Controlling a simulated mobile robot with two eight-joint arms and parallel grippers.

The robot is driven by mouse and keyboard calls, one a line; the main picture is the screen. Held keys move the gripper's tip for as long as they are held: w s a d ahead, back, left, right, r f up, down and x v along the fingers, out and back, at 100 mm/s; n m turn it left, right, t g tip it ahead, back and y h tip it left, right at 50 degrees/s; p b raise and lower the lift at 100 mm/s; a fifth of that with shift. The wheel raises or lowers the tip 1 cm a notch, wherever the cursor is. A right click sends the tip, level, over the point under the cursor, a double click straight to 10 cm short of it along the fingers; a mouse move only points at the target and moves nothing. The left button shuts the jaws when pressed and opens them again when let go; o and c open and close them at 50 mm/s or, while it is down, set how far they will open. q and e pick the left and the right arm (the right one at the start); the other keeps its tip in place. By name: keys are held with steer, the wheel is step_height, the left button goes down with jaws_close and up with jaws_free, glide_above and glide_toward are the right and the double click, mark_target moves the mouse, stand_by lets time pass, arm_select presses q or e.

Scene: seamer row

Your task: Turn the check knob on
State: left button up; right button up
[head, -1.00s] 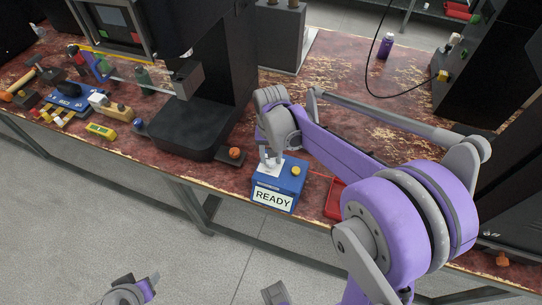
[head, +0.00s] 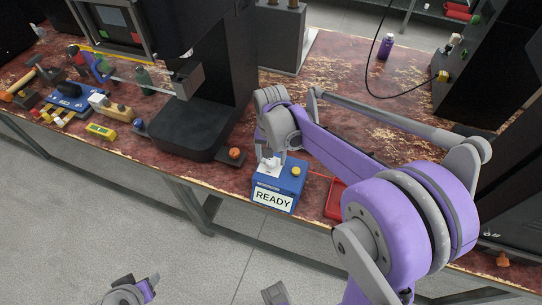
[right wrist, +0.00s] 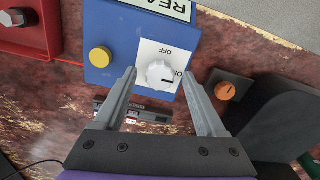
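The check knob (right wrist: 160,74) is a white dial on a white plate (right wrist: 178,55) marked OFF and ON. It is on the blue box (head: 292,180) with the READY display (head: 272,200) and a yellow button (head: 296,171). In the right wrist view the knob sits between the spread fingertips of my right gripper (right wrist: 160,76), with a gap on each side. The exact direction of its pointer is hard to read. In the head view my right gripper (head: 271,152) is over the box and partly hides the plate.
An orange knob (head: 235,153) on a dark block is left of the box, beside the black machine base (head: 190,132). Tools and a yellow device (head: 101,131) lie on the left of the worn bench.

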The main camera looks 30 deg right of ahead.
mark_target(271, 160)
step_height(271, 160, up, 11)
steer(key=p, duration=0.1)
stand_by(0.6)
steer(key=shift+f, duration=0.1)
steer(key=s+a+f+n+t+p, duration=0.2)
steer(key=s+a+n, duration=0.1)
steer(key=s, duration=0.5)
steer(key=s+a+f+n+t+p, duration=0.1)
steer(key=s+a+n+t+p, duration=0.1)
steer(key=s, duration=0.5)
steer(key=a+n+t, duration=0.1)
steer(key=a+n, duration=0.1)
steer(key=shift+s+f+n, duration=0.35)
steer(key=shift+f+n, duration=0.05)
